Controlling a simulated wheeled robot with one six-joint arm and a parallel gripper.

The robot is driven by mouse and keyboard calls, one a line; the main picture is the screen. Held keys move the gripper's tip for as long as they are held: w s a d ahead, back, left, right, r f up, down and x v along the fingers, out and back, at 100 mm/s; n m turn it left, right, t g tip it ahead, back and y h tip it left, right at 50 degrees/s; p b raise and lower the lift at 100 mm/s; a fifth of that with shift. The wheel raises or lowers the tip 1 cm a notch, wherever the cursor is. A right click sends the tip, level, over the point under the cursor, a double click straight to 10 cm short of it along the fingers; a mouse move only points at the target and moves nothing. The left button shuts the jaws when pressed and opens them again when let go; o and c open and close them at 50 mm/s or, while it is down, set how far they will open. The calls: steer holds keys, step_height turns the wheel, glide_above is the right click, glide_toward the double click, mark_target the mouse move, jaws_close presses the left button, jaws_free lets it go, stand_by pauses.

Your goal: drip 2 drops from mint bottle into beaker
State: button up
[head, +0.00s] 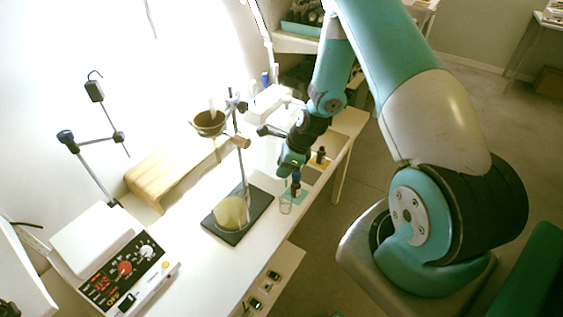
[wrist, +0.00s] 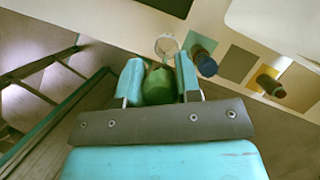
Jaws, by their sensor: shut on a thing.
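My gripper (wrist: 158,78) is shut on a green bottle (wrist: 158,90), which I take as the mint bottle. Its rounded green end shows between the two teal fingers in the wrist view. In the head view my gripper (head: 291,163) is above the bench's front edge, with its grip partly hidden. The beaker (wrist: 166,46) is small, clear glass, just beyond the fingertips in the wrist view. In the head view the beaker (head: 286,207) stands on the bench below my gripper. I cannot tell the bottle's exact tilt or whether any drop has fallen.
A blue-capped bottle (wrist: 205,64) stands close to the right finger; it also shows in the head view (head: 296,179). A dark bottle (wrist: 270,86) stands on a yellow mat farther right. A stand with a funnel (head: 208,123) and flask (head: 231,212) is left of my gripper.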

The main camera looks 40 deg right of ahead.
steer(key=shift+d, duration=0.1)
steer(key=shift+f+b, duration=1.35)
steer(key=shift+f, duration=0.5)
steer(key=c, duration=0.3)
steer(key=o, duration=0.3)
steer(key=c, duration=0.3)
